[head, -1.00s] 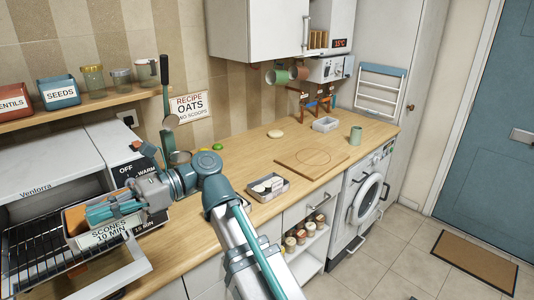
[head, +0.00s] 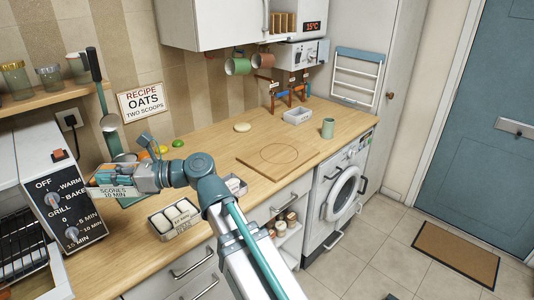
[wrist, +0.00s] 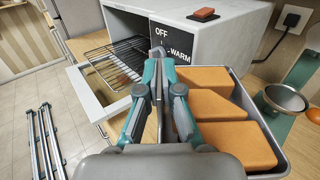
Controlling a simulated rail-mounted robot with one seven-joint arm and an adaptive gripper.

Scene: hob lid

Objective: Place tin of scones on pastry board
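The tin of scones (head: 113,192) is in my gripper (head: 137,179) at the left of the head view, beside the oven. Its front label reads "SCONES 10 MIN". In the wrist view the grey metal tin (wrist: 262,118) holds orange-brown wedge-shaped scones (wrist: 208,105). My gripper (wrist: 160,100) is shut on the tin's near side wall, with the scones to the right of the fingers. The pastry board (head: 254,165), a flat wooden square with a circle marked on it, lies on the worktop at the middle right, well apart from the tin. Its top is bare.
The oven (head: 60,200) stands at the left; its door (wrist: 97,103) is open with a wire rack (wrist: 115,65) inside. A tray of white items (head: 175,218) is at the worktop's front, with another tray (head: 235,185) partly behind my arm. A green cup (head: 328,127) stands right of the board.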

